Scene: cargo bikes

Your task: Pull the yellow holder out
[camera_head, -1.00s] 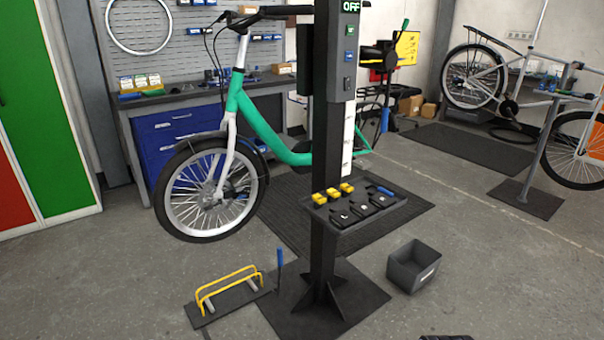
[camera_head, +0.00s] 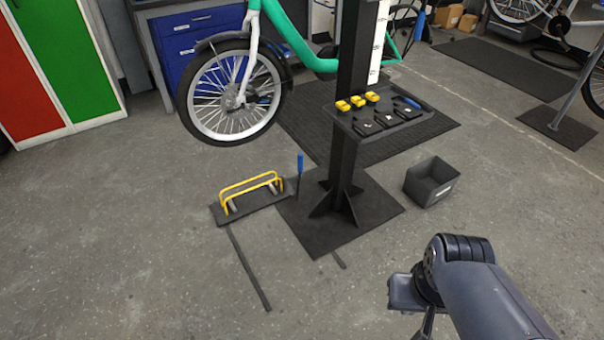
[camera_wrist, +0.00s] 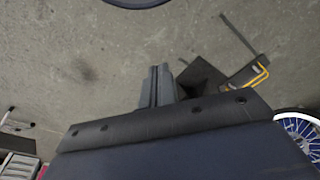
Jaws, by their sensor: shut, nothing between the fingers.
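The yellow holder (camera_head: 250,187) is a pair of yellow hoops on a dark flat base on the floor, left of the black stand's foot. It also shows in the wrist view (camera_wrist: 262,74), upper right, partly hidden behind the dark edge in front. A blue upright handle (camera_head: 299,164) stands at the base's right end. My gripper (camera_wrist: 158,72) is shut and empty in the wrist view, with its two grey fingers together over bare floor, apart from the holder.
The black stand (camera_head: 345,165) carries a tray (camera_head: 425,117) with yellow and black items. A dark open bin (camera_head: 431,182) is right of it. A green bike's front wheel (camera_head: 236,92) hangs behind the holder. Dark strips (camera_head: 248,268) lie on the floor in front. The front left floor is clear.

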